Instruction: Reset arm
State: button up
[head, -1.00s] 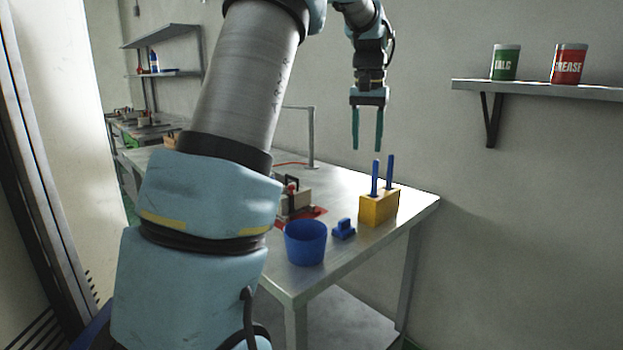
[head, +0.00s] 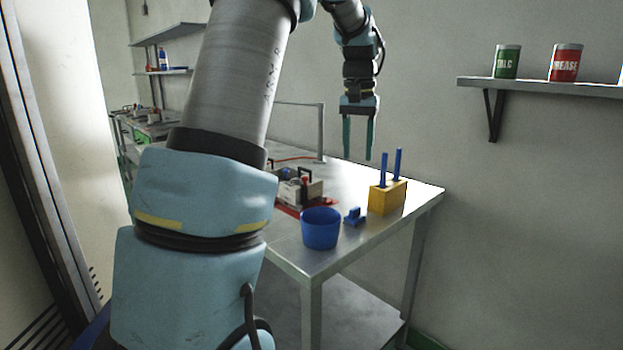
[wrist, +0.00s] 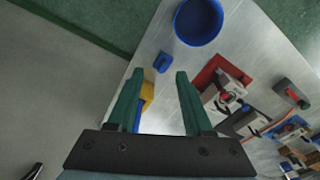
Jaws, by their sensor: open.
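My gripper (head: 358,138) hangs pointing down above the metal table (head: 288,255), open and empty, with its two green fingers apart. In the head view it is up and left of the yellow block (head: 387,198), which has two blue rods standing in it. In the wrist view the fingers (wrist: 160,90) reach over the table, and the left finger partly hides the yellow block (wrist: 148,92). My arm's large links cover the left part of the table in the head view.
A blue cup (head: 320,230), a small blue piece (head: 354,217) and a clamped mould on a red base (head: 292,190) stand on the table. A wall shelf (head: 545,88) with a green can (head: 506,62) and a red can (head: 565,63) is at right. A thin metal post (head: 323,132) rises behind.

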jog(key=s+a+f+n, duration=0.3)
jog(key=s+a+f, duration=1.2)
jog(key=s, duration=0.5)
jog(key=shift+a+f+t, duration=0.3)
jog(key=shift+a+f, duration=0.05)
jog(key=shift+a, duration=0.85)
